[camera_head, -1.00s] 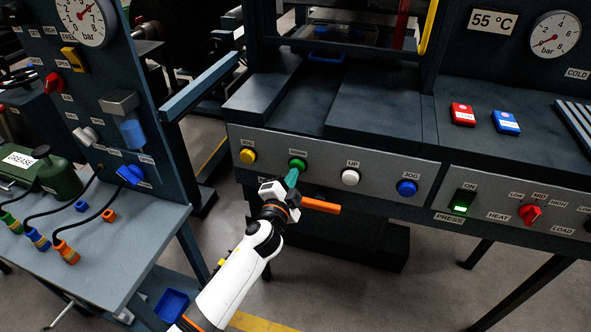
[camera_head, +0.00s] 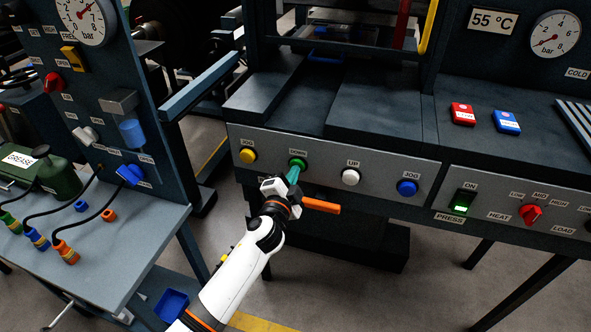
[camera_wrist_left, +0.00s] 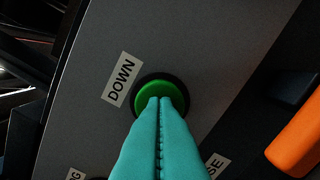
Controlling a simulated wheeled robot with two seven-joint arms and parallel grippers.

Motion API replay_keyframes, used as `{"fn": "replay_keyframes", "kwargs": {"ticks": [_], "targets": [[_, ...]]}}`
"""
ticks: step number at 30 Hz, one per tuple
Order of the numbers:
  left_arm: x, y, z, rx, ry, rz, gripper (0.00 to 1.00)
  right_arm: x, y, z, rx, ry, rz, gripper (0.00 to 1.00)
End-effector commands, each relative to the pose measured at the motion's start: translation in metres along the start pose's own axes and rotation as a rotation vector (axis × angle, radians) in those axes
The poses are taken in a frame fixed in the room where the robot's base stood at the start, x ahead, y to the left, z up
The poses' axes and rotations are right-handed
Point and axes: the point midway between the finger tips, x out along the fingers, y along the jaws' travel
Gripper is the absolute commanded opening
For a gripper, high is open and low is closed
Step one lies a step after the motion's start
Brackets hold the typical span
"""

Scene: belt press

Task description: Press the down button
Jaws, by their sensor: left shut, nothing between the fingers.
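The green down button (camera_head: 298,163) sits on the grey front panel of the press, under its label. In the left wrist view the green button (camera_wrist_left: 161,91) is a round cap in a dark ring, beside a "DOWN" label (camera_wrist_left: 122,79). My left gripper (camera_head: 293,174) is shut and empty, with its teal fingers pointing at the button. In the left wrist view its fingertips (camera_wrist_left: 160,101) overlap the lower part of the cap. Whether they touch it or the cap is pushed in, I cannot tell. My right gripper is not in view.
On the same panel are a yellow jog button (camera_head: 248,156) to the left, a white up button (camera_head: 350,177) and a blue jog button (camera_head: 407,188) to the right. A lit green press switch (camera_head: 463,202) is further right.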

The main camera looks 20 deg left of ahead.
Motion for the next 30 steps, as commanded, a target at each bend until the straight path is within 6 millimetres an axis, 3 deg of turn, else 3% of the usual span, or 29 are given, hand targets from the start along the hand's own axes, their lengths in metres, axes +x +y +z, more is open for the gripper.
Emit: {"fn": "replay_keyframes", "kwargs": {"ticks": [8,30], "targets": [[-0.001,0.001,0.0,0.0,0.0,0.001,0.0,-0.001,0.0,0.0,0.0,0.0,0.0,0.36],[-0.051,0.001,0.0,0.0,0.0,0.001,0.0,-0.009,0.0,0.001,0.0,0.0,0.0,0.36]]}}
